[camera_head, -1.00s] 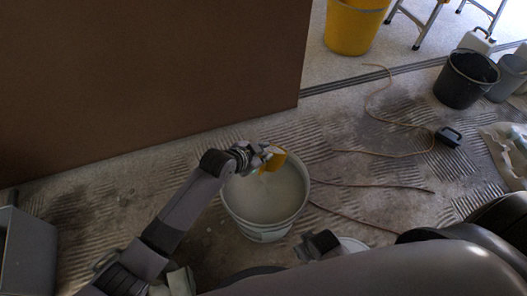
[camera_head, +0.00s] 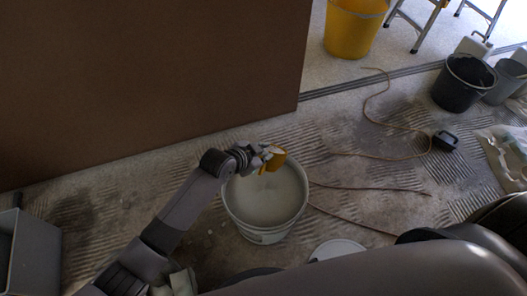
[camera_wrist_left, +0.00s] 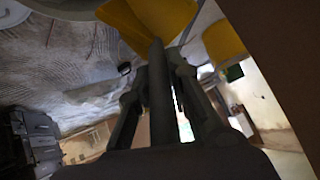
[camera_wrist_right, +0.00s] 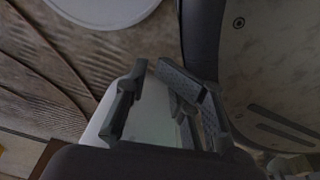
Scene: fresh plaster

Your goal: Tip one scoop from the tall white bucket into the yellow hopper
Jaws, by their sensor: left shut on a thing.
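The tall white bucket (camera_head: 265,231) stands on the floor in the middle of the head view, with pale grey-white material inside. My left gripper (camera_head: 258,154) is shut on a yellow scoop (camera_head: 275,161), held over the bucket's back rim. The scoop also shows large in the left wrist view (camera_wrist_left: 148,18); its contents are unclear. A yellow tub (camera_head: 352,32) stands at the top of the head view; I cannot tell whether it is the hopper. My right gripper (camera_wrist_right: 168,92) has its fingers apart in the right wrist view and is out of the head view.
A white round lid or pail top (camera_head: 338,249) lies front right of the bucket. A brown panel (camera_head: 150,80) fills the back left. A cable (camera_head: 372,105) crosses the floor at right. A black bucket (camera_head: 464,82) and a stepladder (camera_head: 417,22) stand at back right.

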